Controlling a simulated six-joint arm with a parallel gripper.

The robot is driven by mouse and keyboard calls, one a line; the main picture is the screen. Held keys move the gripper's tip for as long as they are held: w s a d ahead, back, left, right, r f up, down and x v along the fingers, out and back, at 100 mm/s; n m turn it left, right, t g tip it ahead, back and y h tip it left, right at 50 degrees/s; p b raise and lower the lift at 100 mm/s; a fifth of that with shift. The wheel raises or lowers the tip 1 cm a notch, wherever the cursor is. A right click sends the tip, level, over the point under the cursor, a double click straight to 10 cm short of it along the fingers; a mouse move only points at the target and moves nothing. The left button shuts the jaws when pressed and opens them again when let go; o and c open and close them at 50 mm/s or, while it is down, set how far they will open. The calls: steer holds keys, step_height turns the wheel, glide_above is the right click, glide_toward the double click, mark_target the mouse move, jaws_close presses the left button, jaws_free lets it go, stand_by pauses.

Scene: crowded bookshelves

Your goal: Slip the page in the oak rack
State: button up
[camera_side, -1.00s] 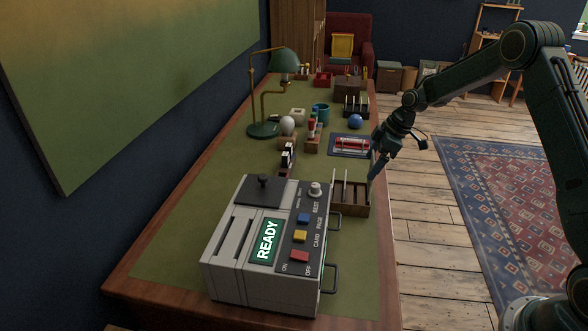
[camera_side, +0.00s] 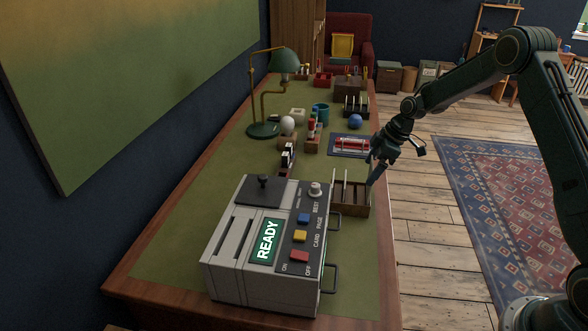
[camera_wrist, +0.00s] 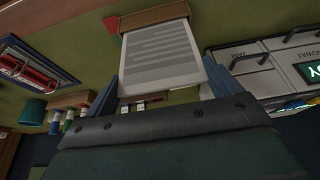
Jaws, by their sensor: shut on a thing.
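The oak rack (camera_side: 351,211) is a small brown slotted box on the desk, just behind the grey machine. My gripper (camera_side: 373,182) is at the rack's right end, low and close to it. In the wrist view my gripper (camera_wrist: 165,72) is shut on a white page (camera_wrist: 158,55) with grey text lines, between two blue fingers. A brown wooden edge, probably the rack (camera_wrist: 152,16), crosses behind the page's far edge. I cannot tell whether the page is in a slot; the side view does not show it clearly.
The grey machine (camera_side: 229,266) with a READY screen stands in front of the rack. A blue mat (camera_side: 349,146) with a red item lies behind. A green lamp (camera_side: 285,62), blue ball (camera_side: 355,121) and teal mug (camera_side: 321,112) stand farther back. Green desk (camera_side: 235,155) is free at left.

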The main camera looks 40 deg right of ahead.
steer(key=shift+f, duration=1.6)
steer(key=o, duration=0.9)
steer(key=shift+r, duration=0.1)
steer(key=shift+r, duration=3.4)
